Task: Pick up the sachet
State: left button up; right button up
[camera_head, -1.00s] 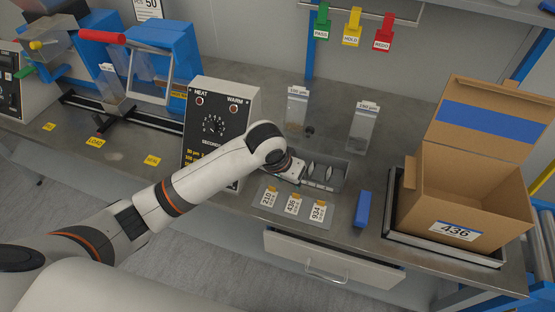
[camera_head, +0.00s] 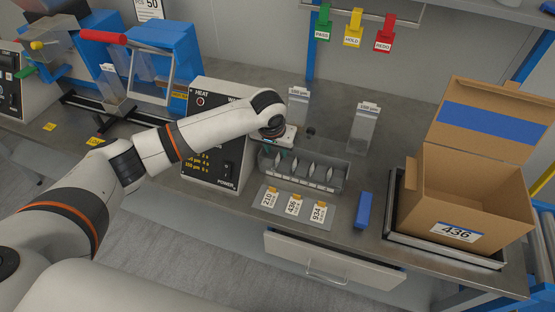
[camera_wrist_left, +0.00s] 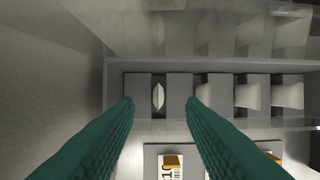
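White sachets stand upright on edge in separate slots of a grey rack (camera_head: 345,183) on the bench. My left gripper (camera_head: 281,146) is above the rack's left end, its hand partly covering that end. In the left wrist view its two teal fingers (camera_wrist_left: 160,103) are open and apart, with nothing held. One slim sachet (camera_wrist_left: 158,96) shows in the gap between the fingertips, in its slot. The fingers appear above it; contact cannot be seen. Other sachets (camera_wrist_left: 247,96) sit to the right of the right finger. My right gripper is not in view.
Number cards (camera_head: 293,206) lie in front of the rack, with a blue block (camera_head: 363,210) to their right. The heat control box (camera_head: 207,165) stands close at left. Clear pouches (camera_head: 364,130) stand behind. An open carton (camera_head: 480,200) marked 436 is at right.

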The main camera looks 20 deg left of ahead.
aim_at(277, 156)
pick_arm(q)
jog(key=x, duration=0.4)
jog(key=shift+a+f, duration=0.1)
jog(key=shift+f, duration=0.3)
grip_shut()
